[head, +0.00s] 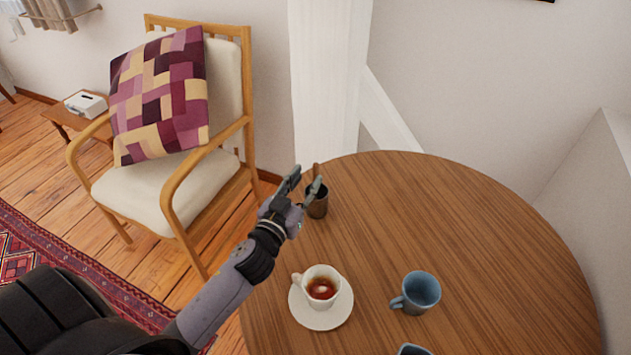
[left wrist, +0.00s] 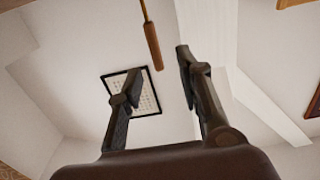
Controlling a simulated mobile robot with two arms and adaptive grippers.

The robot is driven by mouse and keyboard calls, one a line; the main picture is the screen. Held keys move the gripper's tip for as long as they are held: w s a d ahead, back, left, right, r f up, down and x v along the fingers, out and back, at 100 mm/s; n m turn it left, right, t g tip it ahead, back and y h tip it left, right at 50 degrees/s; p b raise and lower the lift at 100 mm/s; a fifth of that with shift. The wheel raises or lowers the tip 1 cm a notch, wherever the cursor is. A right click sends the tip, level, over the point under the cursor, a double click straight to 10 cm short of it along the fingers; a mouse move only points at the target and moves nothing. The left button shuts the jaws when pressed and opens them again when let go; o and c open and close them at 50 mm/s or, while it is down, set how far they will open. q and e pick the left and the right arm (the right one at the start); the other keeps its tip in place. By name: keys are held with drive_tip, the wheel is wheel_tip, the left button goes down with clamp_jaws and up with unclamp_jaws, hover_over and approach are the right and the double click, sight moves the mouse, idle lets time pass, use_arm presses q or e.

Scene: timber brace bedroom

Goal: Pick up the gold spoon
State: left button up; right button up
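A dark cup (head: 317,205) stands near the far left edge of the round wooden table. A thin brownish handle (head: 316,171) sticks up from it, likely the gold spoon's; its lower part is hidden. My left gripper (head: 305,179) is beside and partly in front of the cup's top, its fingers pointing up and away. In the left wrist view a gold-brown rod with a thicker end (left wrist: 152,45), likely the same spoon, shows between and beyond the fingertips. My left gripper (left wrist: 158,67) is open there, with no clear contact. My right gripper is not in view.
On the table (head: 480,205) are a white cup of tea (head: 322,287) on a saucer (head: 321,321), a blue mug (head: 415,293) and a partly cut-off bluish object (head: 414,349). A cushioned armchair (head: 150,195) stands left. A white post (head: 328,80) rises behind the table.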

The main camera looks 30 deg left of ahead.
sight(314, 169)
use_arm(q)
drive_tip(key=w+p, duration=0.1)
drive_tip(key=w, duration=0.4)
drive_tip(key=shift+r, duration=0.2)
drive_tip(key=shift+w+f, duration=0.1)
drive_tip(key=shift+w, duration=0.1)
drive_tip(key=shift+c, duration=0.4)
clamp_jaws()
